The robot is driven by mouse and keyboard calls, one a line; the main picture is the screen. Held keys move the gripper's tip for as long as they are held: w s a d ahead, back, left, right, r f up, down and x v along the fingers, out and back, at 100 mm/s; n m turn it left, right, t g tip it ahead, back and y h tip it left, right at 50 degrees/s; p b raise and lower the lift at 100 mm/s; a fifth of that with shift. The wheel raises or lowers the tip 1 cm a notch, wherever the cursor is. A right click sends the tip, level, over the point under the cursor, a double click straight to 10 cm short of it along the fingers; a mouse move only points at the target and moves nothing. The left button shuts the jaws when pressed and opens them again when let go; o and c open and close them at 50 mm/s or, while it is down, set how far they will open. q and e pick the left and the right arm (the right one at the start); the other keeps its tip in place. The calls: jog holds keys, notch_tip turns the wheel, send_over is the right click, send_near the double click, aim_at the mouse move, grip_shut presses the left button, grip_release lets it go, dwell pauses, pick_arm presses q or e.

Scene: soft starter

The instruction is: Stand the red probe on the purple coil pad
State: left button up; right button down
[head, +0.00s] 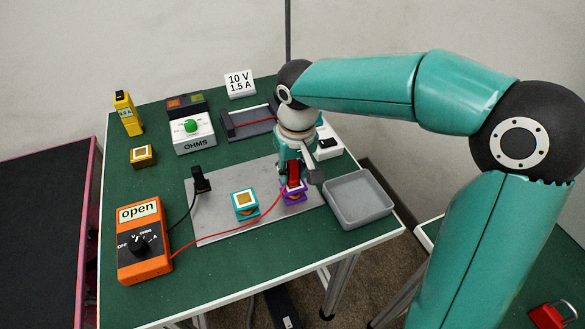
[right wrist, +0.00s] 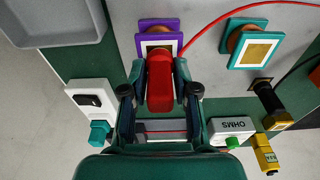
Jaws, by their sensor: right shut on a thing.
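My right gripper (head: 296,174) is shut on the red probe (head: 292,171), which is roughly upright right at the purple coil pad (head: 296,198). In the right wrist view the red probe (right wrist: 160,82) sits between the fingers of my right gripper (right wrist: 160,92). Its far end overlaps the near part of the purple coil pad (right wrist: 143,42), which has a white and gold top. I cannot tell whether the probe touches the pad. A red lead runs from the probe area to the orange meter (head: 145,243), which reads "open". My left gripper is not in view.
The teal coil pad (head: 245,204) stands left of the purple one on the grey plate (head: 220,225). A black probe (head: 201,181) stands at the plate's left. A grey tray (head: 358,198) lies close right. The OHMS box (head: 194,133) is behind.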

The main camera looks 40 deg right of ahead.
jog(key=c, duration=0.8)
grip_release()
notch_tip(320, 180, up, 12)
jog(key=s, duration=0.1)
jog(key=shift+s+a, duration=0.15)
jog(key=shift+a, duration=0.05)
jog(key=shift+f, duration=0.1)
